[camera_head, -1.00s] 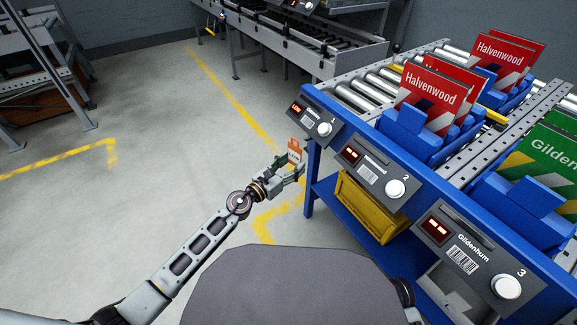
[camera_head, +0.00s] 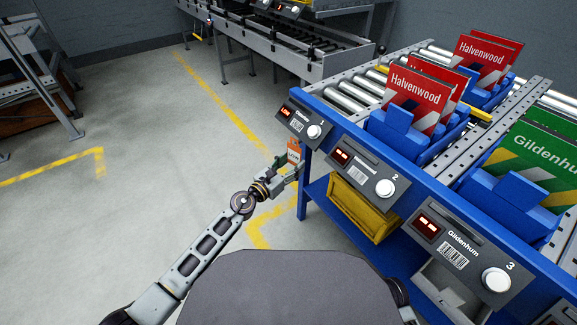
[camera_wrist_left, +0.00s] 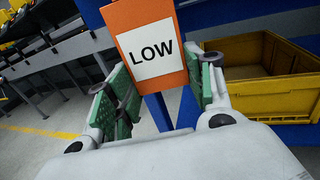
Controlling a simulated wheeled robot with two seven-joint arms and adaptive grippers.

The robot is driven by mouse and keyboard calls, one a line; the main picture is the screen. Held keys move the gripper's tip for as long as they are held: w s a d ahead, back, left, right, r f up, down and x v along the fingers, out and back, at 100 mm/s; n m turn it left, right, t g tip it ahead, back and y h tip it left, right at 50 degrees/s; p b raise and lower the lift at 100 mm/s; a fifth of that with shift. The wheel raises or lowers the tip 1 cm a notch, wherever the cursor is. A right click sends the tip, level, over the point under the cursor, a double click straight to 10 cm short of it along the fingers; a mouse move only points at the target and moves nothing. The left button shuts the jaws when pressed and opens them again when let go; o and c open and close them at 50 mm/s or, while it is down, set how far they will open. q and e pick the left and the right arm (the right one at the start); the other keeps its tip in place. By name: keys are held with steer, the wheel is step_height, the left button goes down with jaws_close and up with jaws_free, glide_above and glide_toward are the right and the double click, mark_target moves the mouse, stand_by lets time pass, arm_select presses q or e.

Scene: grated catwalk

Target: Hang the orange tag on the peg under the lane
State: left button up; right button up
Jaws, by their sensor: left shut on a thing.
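The orange tag (camera_head: 294,152) is upright at the blue frame's left front corner, just below lane panel 1 (camera_head: 302,122). In the left wrist view the tag (camera_wrist_left: 147,38) shows a white label reading LOW. My left gripper (camera_head: 290,170) is shut on the tag, with its green-padded fingers either side of the tag's lower part in the wrist view. I cannot make out the peg in either view. I cannot tell whether the tag touches the frame. My right gripper is not in view.
Panel 2 (camera_head: 365,172) and panel 3 (camera_head: 460,250) slope along the blue frame's front edge. A yellow bin (camera_head: 362,208) sits below and right of the gripper. Red Halvenwood cards (camera_head: 413,95) stand in blue holders on the rollers. The floor (camera_head: 150,180) to the left is clear.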

arm_select(q)
steer(key=shift+w+d, duration=0.65)
steer(key=shift+d, duration=0.3)
steer(key=shift+w+d+f, duration=0.15)
steer(key=shift+w+d+f+b, duration=0.2)
steer(key=shift+d+f+b, duration=0.1)
steer(key=shift+f+b, duration=0.15)
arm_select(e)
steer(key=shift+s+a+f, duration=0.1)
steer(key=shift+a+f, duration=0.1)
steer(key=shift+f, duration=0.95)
arm_select(q)
steer(key=shift+r, duration=0.1)
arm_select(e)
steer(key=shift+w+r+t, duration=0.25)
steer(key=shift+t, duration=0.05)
arm_select(q)
steer(key=o, duration=1)
steer(key=shift+c, duration=0.2)
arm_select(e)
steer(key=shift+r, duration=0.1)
